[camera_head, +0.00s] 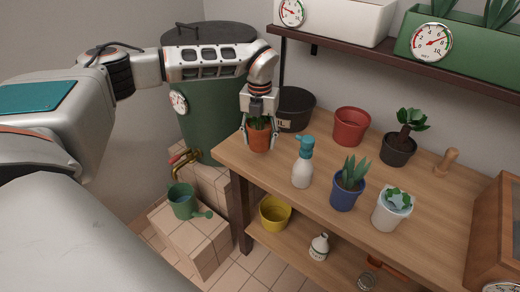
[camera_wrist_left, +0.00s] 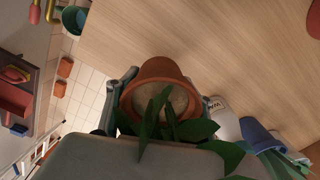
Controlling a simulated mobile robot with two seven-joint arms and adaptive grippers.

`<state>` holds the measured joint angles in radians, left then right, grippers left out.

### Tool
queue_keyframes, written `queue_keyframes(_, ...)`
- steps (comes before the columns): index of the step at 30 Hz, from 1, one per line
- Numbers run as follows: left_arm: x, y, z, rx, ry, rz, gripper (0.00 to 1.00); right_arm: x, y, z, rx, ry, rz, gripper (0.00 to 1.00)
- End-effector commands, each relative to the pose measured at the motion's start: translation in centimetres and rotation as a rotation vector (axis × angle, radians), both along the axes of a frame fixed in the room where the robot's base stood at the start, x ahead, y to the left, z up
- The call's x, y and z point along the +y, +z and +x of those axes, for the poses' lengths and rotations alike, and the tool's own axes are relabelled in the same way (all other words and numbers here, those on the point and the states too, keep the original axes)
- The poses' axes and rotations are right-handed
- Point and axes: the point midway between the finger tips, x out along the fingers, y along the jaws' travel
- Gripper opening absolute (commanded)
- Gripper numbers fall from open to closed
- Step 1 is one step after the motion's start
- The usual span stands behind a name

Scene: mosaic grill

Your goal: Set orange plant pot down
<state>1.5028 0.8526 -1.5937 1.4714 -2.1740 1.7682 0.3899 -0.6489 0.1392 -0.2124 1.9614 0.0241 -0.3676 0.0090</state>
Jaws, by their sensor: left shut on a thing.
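The orange plant pot (camera_head: 258,138) holds a green plant and is at the left end of the wooden bench top (camera_head: 310,207). My left gripper (camera_head: 259,132) points down with its fingers around the pot and is shut on it. In the left wrist view the pot (camera_wrist_left: 156,78) shows its rim and soil, with leaves in front and a finger on each side. The pot looks upright and at or just over the bench top; I cannot tell if its base touches the wood. My right gripper is in neither view.
A white spray bottle (camera_head: 302,168) with a teal top stands right of the pot, and a dark pot (camera_head: 295,108) stands behind. A blue pot (camera_head: 346,194), a white pot (camera_head: 391,212) and an empty red pot (camera_head: 351,127) stand farther right. The bench's left edge is close.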

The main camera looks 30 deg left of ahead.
Motion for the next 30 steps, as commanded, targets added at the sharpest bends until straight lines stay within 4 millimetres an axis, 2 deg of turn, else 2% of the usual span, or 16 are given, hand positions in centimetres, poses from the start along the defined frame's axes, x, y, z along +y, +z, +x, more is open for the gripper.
queue_keyframes(4, 0.0, -1.0, 0.0, -0.001, -0.001, -0.001, 0.2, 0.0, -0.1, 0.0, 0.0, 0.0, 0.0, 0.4)
queue_keyframes(9, 0.0, -3.5, 0.0, 0.001, 0.0, 0.0, 0.2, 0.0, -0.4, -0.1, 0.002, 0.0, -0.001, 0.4)
queue_keyframes(12, 0.0, -4.3, 0.1, -0.001, 0.0, -0.001, 0.2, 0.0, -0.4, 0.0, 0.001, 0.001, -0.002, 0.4)
queue_keyframes(23, 0.0, -4.5, 0.0, -0.002, -0.001, 0.0, 0.2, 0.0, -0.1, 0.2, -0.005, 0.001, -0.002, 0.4)
queue_keyframes(24, 0.0, -4.6, 0.0, -0.001, -0.001, 0.0, 0.61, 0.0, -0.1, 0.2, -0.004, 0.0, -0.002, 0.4)
queue_keyframes(25, 0.0, -4.6, 0.0, -0.001, -0.001, 0.0, 0.69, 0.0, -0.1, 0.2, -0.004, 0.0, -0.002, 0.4)
queue_keyframes(30, 0.0, -4.6, 0.0, -0.001, -0.001, 0.0, 0.69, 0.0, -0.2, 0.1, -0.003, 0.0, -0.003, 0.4)
